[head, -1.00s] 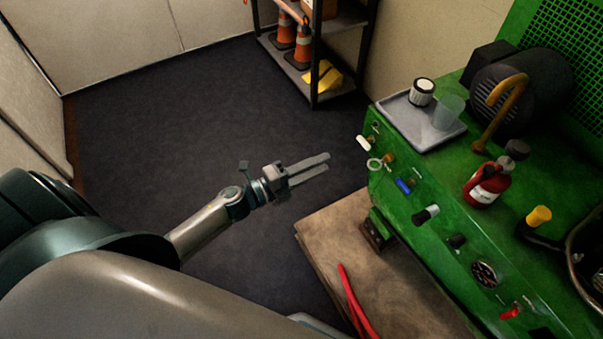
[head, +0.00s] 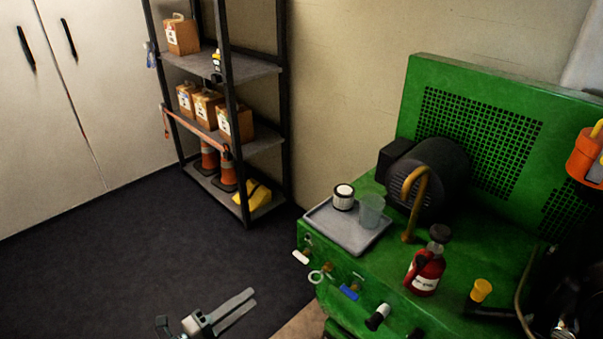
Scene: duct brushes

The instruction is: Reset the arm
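My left gripper (head: 247,300) shows at the bottom of the head view, left of the green machine. Its two fingers point up and right with a gap between them, and nothing is held. It is over the dark floor, apart from the machine. The rest of the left arm is mostly below the picture. My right gripper is not in view.
The green machine (head: 480,75) fills the right side, bearing a grey tray (head: 345,232) with a filter and clear cup, and a red bottle (head: 425,275). A shelf rack (head: 235,70) with boxes and cones stands behind. The dark floor (head: 110,260) at left is clear.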

